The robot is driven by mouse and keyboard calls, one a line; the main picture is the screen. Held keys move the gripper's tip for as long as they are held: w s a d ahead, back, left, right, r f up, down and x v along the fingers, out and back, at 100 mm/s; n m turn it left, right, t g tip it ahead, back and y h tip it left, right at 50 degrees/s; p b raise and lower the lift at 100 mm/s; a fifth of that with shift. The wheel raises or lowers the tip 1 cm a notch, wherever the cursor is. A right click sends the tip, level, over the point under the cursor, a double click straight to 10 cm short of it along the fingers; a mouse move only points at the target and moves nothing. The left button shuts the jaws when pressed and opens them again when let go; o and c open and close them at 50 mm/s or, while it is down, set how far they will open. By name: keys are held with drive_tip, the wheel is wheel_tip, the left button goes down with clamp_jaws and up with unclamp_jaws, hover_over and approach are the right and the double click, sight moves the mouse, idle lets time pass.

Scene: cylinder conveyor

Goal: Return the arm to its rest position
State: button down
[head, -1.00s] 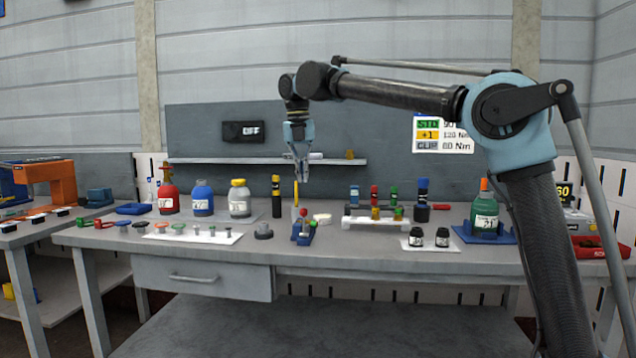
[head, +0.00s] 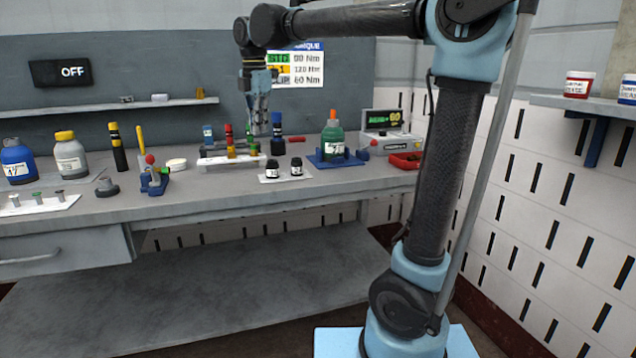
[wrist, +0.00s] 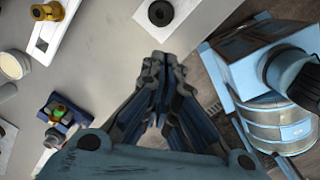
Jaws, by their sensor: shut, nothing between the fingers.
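My gripper (head: 260,122) hangs fingers down from my raised arm in the head view. It is above the back of the bench, around the rack of coloured-top tools. The wrist view shows the gripper (wrist: 161,68) with its fingertips together and nothing between them. My arm reaches from the right side of the head view over the bench.
The grey bench (head: 215,205) holds two black bottles (head: 284,169), a green bottle (head: 332,135) in a blue tray, a blue fixture (head: 153,182) and several other containers. A wall shelf (head: 110,106) is behind. A side shelf (head: 590,104) with tubs is at right. Air above the bench is free.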

drive_tip(key=s+d+f+m, duration=0.4)
drive_tip(key=d+f+m, duration=0.3)
drive_tip(key=d, duration=0.5)
drive_tip(key=s+d+f+m, duration=0.3)
drive_tip(key=d+f+m, duration=0.4)
drive_tip(key=d, duration=0.6)
drive_tip(key=s+d+f+m, duration=0.5)
drive_tip(key=s+f+m, duration=0.1)
drive_tip(key=f, duration=0.3)
drive_tip(key=s+d+f+m+t, duration=0.1)
drive_tip(key=s+d+f+m, duration=0.5)
drive_tip(key=f, duration=0.3)
drive_tip(key=shift+s+f+m, duration=0.3)
drive_tip(key=shift+s+m, duration=0.1)
drive_tip(key=shift+m, duration=0.1)
drive_tip(key=shift+a, duration=0.1)
